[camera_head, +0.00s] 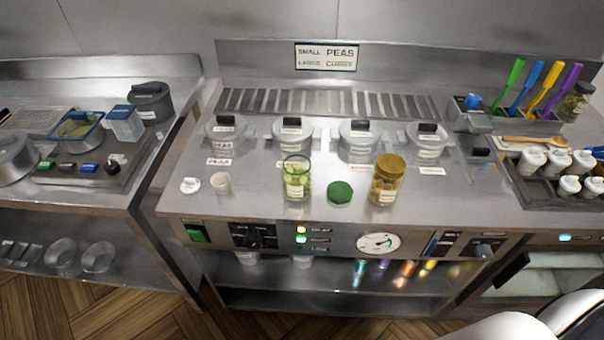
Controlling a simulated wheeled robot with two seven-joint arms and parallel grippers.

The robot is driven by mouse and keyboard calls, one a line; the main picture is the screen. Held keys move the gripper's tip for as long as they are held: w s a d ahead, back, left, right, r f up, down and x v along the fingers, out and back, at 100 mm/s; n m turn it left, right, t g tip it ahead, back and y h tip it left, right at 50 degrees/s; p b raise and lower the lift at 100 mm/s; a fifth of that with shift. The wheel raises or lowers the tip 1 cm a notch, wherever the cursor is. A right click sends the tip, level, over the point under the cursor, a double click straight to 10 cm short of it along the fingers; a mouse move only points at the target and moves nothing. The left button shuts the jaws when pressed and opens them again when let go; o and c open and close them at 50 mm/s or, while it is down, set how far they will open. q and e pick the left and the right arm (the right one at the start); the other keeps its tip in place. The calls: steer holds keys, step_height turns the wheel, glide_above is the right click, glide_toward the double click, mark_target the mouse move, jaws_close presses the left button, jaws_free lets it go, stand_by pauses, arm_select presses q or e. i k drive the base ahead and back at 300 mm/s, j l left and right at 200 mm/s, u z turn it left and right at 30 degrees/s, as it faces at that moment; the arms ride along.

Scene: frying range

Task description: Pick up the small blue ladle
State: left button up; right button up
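A blue-handled utensil (524,87) stands upright and slightly tilted in a grey holder (535,123) at the back right, between a green-handled one (508,83) and a yellow-handled one (544,86). A purple-handled one (565,88) stands to their right. The lower ends are hidden in the holder, so I cannot tell whether the blue one is a ladle or its size. Another blue piece (473,101) sits at the holder's left end. Neither of my grippers is in view; a white part of my body shows at the lower right.
Lidded pots (292,133) line the counter's back. White-lidded shakers (557,161) and a wooden spoon (532,140) are at right. The sign (326,56) reads small peas, large curry.

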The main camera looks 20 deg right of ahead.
mark_target(537, 68)
steer(key=z, duration=1.9)
steer(key=i+l, duration=0.5)
